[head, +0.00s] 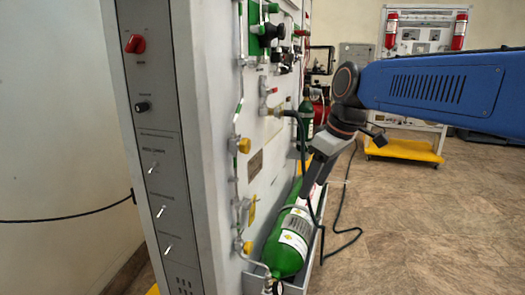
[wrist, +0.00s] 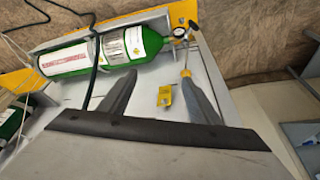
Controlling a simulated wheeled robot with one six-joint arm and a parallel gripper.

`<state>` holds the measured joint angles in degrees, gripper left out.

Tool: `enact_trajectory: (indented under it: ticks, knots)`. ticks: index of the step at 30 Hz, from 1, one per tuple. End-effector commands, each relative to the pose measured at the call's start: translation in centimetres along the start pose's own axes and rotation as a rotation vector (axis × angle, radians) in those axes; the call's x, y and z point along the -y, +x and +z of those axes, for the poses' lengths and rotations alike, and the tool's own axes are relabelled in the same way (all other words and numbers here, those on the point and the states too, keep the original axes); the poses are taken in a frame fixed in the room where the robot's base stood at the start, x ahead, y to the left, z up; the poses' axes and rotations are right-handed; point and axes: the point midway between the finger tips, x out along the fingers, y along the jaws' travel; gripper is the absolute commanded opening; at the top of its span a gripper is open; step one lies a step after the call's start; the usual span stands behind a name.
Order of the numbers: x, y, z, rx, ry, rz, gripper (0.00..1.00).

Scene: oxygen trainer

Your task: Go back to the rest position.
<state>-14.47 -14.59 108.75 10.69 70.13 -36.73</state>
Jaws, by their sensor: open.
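My gripper (head: 313,193) is at the end of my blue arm, close to the trainer panel (head: 222,150) and just above the green oxygen cylinder (head: 286,256) in the head view. In the wrist view my gripper's two dark fingers (wrist: 155,85) are spread apart with nothing held between them. The green cylinder (wrist: 150,42) lies beyond the fingertips there, in its tray. A yellow-handled valve (wrist: 165,96) shows between the fingers against the panel. Whether a finger touches anything is unclear.
A black hose (head: 345,238) hangs by the cylinder and loops to the floor. A gauge (wrist: 180,33) sits at the cylinder's end. Several knobs and valves stick out from the panel. Another stand with a yellow base (head: 403,150) is at the back. Floor at right is clear.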

Motion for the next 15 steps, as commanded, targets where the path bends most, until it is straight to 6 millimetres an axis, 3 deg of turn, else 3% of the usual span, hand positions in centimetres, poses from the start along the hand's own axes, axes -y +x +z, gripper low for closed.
enact_trajectory:
  ticks: [3, 15]
  knots:
    - [0.3, 0.2, 4.9, -0.003, 0.121, 0.046, 0.57]
    - [2.9, 3.5, 19.9, -0.032, 0.517, 0.197, 0.57]
